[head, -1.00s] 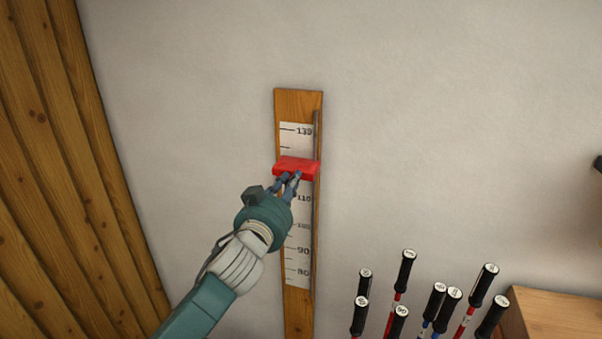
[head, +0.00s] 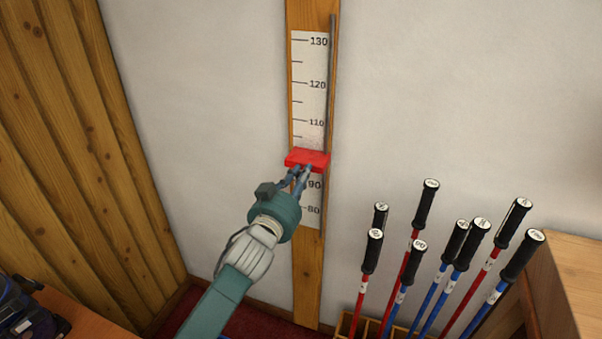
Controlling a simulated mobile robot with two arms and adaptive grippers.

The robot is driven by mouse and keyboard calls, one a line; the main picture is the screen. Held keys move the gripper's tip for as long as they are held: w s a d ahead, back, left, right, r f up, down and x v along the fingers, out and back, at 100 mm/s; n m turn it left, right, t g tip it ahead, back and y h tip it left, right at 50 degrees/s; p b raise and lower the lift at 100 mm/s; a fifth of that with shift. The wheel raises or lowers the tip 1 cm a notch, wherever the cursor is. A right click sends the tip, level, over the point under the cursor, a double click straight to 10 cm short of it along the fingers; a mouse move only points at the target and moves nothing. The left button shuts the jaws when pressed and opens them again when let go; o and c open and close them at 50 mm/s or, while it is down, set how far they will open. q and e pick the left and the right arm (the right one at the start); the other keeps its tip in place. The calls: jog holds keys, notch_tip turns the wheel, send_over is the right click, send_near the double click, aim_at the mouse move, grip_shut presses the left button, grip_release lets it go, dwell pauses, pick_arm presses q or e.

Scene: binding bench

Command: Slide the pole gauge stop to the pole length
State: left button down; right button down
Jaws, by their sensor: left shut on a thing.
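The pole gauge is a wooden board (head: 306,266) on the wall with a white scale (head: 309,85) and a thin rail (head: 333,90) along its right side. The red gauge stop (head: 307,158) sits across the scale, between the 110 and 90 marks; it hides the 100 label. My left gripper (head: 302,172) is shut on the stop at its lower front edge. My right gripper is not in view.
Several poles with black grips (head: 424,203) and red or blue shafts stand in a wooden rack (head: 345,325) at lower right. A wooden cabinet (head: 575,270) is beside them. Plank wall (head: 60,140) is at left. Bare wall (head: 450,80) lies right of the gauge.

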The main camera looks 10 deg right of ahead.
pick_arm(q)
jog(key=c, duration=1.6)
grip_release()
jog(key=shift+c, duration=0.2)
jog(key=shift+s+a, duration=0.15)
jog(key=v, duration=1.1)
jog(key=shift+s+a, duration=0.2)
jog(key=shift+s, duration=0.1)
